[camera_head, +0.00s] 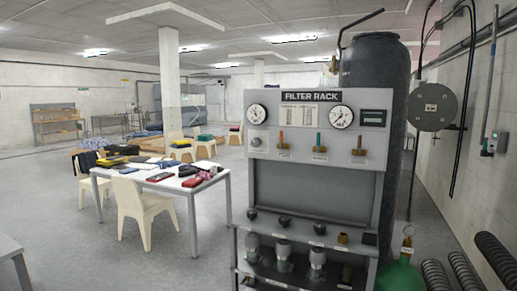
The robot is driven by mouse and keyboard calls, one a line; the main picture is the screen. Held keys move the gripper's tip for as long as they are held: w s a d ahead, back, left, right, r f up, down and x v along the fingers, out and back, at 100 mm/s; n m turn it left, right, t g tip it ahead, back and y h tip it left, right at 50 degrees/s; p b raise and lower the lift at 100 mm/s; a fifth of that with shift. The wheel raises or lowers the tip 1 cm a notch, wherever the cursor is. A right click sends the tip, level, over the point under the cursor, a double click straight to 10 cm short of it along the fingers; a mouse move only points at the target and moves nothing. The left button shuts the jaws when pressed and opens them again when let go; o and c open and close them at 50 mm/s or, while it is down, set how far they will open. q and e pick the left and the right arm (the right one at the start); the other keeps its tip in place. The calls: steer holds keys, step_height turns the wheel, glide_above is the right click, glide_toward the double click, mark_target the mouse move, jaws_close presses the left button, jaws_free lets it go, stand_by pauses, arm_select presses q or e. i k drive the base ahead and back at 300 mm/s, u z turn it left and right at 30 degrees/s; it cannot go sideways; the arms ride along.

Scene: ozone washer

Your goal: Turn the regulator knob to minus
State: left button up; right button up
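The filter rack (314,181) stands at centre right, a grey metal panel facing me. A small round pale knob (256,142) sits at the left of its panel, under the left gauge (257,114). It may be the regulator knob; no plus or minus mark is readable. Right of it are an orange lever (281,137), a green lever (318,142) and another orange lever (359,143), all about upright. A right gauge (341,117) and a small dark display (373,117) sit above. Neither of my grippers is in view.
A dark tank (376,66) stands behind the rack. A green cylinder (400,276) and black coiled hoses (465,270) are at lower right. A white table (150,185) with books and a chair (140,214) stand left. The floor between table and rack is clear.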

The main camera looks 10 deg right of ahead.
mark_target(255, 142)
steer(key=u, duration=0.7)
steer(key=i, duration=0.5)
steer(key=u, duration=0.6)
steer(key=i, duration=0.95)
steer(key=z, duration=0.3)
